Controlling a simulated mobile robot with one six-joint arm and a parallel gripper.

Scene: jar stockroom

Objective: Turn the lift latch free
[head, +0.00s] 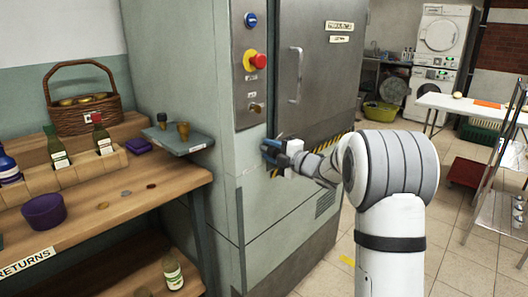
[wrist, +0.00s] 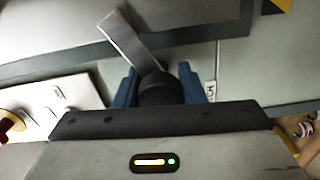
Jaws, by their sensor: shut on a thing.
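The lift latch (wrist: 132,42) shows in the wrist view as a flat grey bar slanting up and left from a dark round hub (wrist: 160,90). My gripper (wrist: 158,82) has its blue fingers on either side of the hub and is shut on the latch. The latch is hidden behind the gripper there.
The panel carries a blue button (head: 251,19), a red knob (head: 258,61) and a brass knob (head: 255,108). The steel door (head: 325,75) has a vertical handle (head: 296,76). A wooden bench (head: 120,205) with bottles stands left; a ladder (head: 497,150) stands right. Tiled floor lies between.

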